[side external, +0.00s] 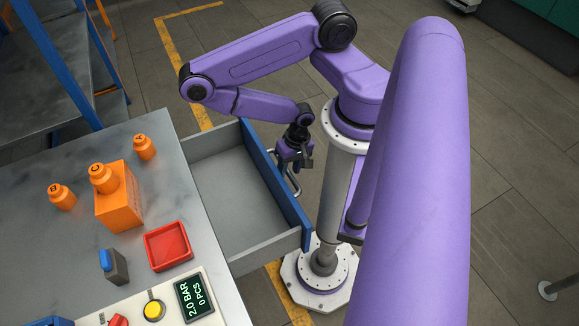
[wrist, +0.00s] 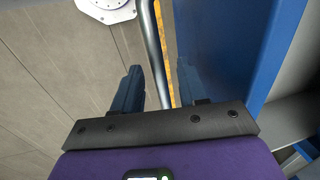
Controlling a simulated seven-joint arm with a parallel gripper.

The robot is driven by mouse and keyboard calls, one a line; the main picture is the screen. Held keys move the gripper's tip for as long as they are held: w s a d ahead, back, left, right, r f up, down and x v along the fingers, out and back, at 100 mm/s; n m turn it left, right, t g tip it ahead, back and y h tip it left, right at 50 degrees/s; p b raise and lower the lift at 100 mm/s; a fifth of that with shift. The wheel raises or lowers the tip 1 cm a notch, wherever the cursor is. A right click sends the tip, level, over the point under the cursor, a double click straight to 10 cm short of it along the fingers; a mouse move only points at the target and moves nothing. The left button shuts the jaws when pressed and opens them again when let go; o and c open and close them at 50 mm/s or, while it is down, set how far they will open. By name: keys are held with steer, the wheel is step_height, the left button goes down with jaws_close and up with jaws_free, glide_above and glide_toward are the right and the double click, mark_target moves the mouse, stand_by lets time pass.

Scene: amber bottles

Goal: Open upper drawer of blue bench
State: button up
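The bench (side external: 65,150) has a grey top. Its drawer with a blue front (side external: 272,185) stands pulled well out, and its grey inside (side external: 238,195) looks empty. A metal bar handle (side external: 296,186) is on the outer side of the front. My gripper (side external: 296,160) is at the far part of this handle, outside the drawer. In the wrist view, my gripper's two fingers (wrist: 158,90) are apart, with the handle bar (wrist: 152,45) running between them and no clear grip on it. The blue drawer front (wrist: 230,50) is just right of the right finger.
A blue-framed shelf (side external: 65,70) stands behind.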

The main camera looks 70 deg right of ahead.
stand_by(0.3)
steer(key=w+a, duration=1.5)
steer(key=shift+w+a, duration=0.25)
steer(key=shift+a, duration=0.05)
steer(key=shift+w+a+r, duration=0.1)
steer(key=shift+w+r, duration=0.05)
steer(key=shift+r, duration=0.15)
steer(key=s+d+r+n, duration=0.2)
steer(key=d+r, duration=0.1)
steer(key=r, duration=1.5)
steer(key=shift+r, duration=0.25)
